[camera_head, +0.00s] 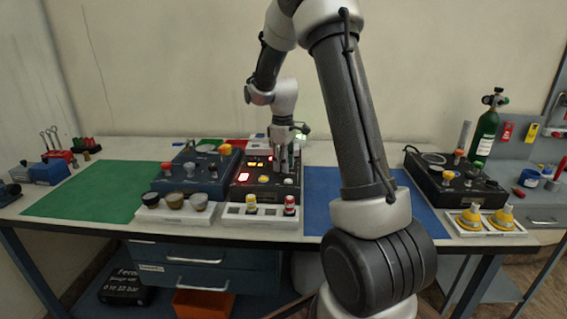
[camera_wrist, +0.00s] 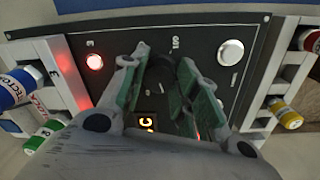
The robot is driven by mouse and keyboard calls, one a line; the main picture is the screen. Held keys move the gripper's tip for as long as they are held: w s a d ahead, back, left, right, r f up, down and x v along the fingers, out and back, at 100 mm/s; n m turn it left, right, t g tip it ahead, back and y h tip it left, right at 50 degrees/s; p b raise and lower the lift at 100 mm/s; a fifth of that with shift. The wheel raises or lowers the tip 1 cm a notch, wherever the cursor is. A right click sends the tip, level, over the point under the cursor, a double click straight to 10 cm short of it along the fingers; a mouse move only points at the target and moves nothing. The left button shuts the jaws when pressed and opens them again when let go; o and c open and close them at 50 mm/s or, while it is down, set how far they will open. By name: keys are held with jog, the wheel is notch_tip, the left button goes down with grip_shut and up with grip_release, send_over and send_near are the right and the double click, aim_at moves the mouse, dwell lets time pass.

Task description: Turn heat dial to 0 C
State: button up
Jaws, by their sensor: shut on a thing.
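The black control panel (camera_head: 240,190) stands at the middle of the table, with lit red and orange displays. My gripper (camera_head: 284,168) points down over its right part. In the wrist view, my gripper (camera_wrist: 163,62) has its green-padded fingers on either side of a dark round dial (camera_wrist: 160,74), shut on it. The dial is largely hidden by the fingers, and its pointer cannot be read. A "100" mark (camera_wrist: 175,43) shows beside it. A lit orange display (camera_wrist: 148,122) with a "C" is partly covered by the gripper.
A red lit lamp (camera_wrist: 95,61) and a white round button (camera_wrist: 231,52) flank the dial. A white rack (camera_head: 265,211) with small bottles stands in front of the panel. A blue panel (camera_head: 200,178) is at left. Green (camera_head: 90,192) and blue mats (camera_head: 322,200) are clear.

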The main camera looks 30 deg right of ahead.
jog(key=shift+n, duration=1.5)
jog(key=o, duration=1)
notch_tip(320, 180, up, 12)
jog(key=shift+s+a, duration=0.15)
jog(key=shift+s, duration=0.05)
